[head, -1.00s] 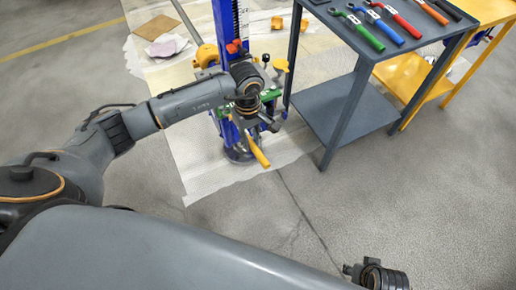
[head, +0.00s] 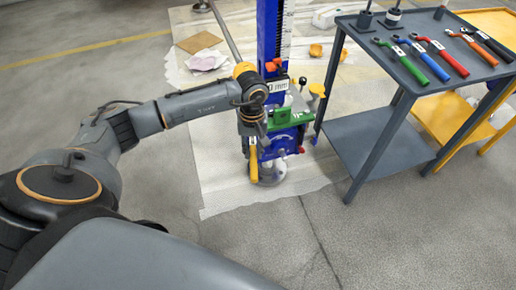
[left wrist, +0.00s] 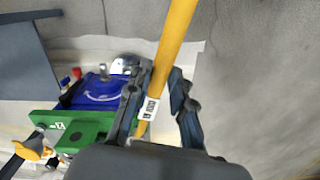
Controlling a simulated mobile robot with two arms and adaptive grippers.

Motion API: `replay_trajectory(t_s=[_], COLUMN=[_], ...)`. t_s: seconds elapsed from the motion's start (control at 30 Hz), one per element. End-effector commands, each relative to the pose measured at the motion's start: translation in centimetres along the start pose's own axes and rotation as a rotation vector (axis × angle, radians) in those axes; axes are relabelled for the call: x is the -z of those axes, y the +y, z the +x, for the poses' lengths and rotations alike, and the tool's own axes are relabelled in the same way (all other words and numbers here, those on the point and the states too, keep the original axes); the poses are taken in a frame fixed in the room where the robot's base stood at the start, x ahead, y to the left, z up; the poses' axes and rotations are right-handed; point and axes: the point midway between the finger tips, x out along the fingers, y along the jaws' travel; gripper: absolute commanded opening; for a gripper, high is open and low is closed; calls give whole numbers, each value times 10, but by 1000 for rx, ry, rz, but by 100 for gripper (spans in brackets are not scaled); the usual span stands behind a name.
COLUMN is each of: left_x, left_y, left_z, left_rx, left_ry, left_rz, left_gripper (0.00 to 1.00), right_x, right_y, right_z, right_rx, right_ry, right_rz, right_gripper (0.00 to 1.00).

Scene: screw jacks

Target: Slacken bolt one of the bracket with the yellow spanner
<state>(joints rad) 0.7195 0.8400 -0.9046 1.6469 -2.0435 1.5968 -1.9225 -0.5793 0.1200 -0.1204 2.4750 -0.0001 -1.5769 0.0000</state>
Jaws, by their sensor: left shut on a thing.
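My left gripper (head: 252,138) is shut on the yellow spanner (head: 254,164), which hangs nearly upright just left of the blue screw jack (head: 268,32). In the left wrist view the spanner handle (left wrist: 176,32) runs between the two fingers (left wrist: 158,98), with a white label on it. The green bracket (head: 284,117) is on the jack, right of my gripper. It also shows at lower left of the left wrist view (left wrist: 72,126), apart from the handle. The spanner's working end is hidden. I cannot make out bolt one. My right gripper is out of view.
A grey table (head: 376,62) with several coloured spanners stands right of the jack. A yellow table (head: 440,90) is behind it. The jack stands on a pale sheet (head: 225,190). A brown board (head: 200,42) lies at the back left. The front floor is clear.

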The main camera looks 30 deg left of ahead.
Motion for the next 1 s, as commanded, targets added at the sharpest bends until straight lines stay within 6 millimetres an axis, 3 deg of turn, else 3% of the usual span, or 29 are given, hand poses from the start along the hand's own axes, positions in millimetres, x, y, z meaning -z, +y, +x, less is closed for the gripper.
replay_trajectory(t_s=[0.57,1.0], left_x=[-1,0], left_y=[0,0], left_z=[0,10], left_rx=[-1,-1], left_ry=[1,1], left_rz=[-3,-3], left_gripper=[0,0], right_x=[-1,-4], right_y=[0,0], right_z=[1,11], right_rx=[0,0], right_ry=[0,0], right_rz=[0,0], right_gripper=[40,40])
